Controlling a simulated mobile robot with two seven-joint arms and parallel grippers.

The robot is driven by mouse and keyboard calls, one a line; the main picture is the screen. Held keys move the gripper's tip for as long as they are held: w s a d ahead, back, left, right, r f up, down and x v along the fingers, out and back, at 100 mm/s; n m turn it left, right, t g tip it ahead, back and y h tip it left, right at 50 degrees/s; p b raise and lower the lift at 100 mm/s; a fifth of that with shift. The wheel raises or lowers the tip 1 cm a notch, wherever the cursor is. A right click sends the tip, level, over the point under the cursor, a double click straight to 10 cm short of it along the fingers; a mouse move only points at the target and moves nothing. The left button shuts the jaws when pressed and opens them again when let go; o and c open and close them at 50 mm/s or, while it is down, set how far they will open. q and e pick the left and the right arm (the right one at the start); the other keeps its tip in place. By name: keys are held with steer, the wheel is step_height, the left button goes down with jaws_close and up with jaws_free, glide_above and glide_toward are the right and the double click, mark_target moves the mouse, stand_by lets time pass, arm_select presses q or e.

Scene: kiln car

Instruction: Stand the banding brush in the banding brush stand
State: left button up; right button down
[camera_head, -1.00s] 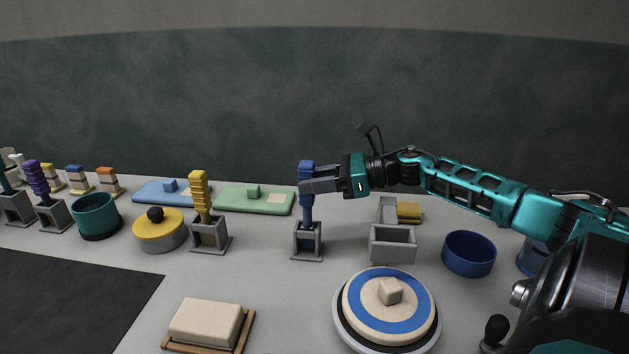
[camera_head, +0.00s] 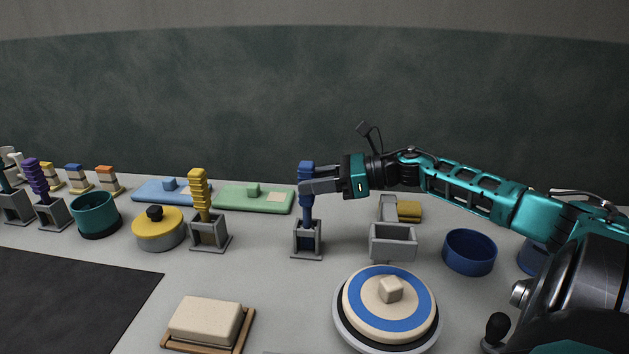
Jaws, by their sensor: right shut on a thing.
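The banding brush (camera_head: 306,213) is blue and upright. Its lower end is inside a small grey square stand (camera_head: 307,246), which I take as the banding brush stand. My right gripper (camera_head: 308,186) reaches in from the right and is shut on the upper part of the brush handle. The gripper fingers hide part of the handle. Whether the brush rests on the bottom of the stand cannot be told. My left gripper is not in view.
A yellow tool in a grey stand (camera_head: 208,234) is to the left. A grey open box (camera_head: 393,243) and a blue bowl (camera_head: 469,252) are to the right. A round wheel with a blue ring (camera_head: 363,312) is in front. Bare table lies between the stands.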

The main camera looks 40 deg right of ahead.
steer(key=shift+f, duration=0.3)
stand_by(0.4)
steer(key=c, duration=0.7)
jaws_free()
steer(key=shift+o, duration=0.2)
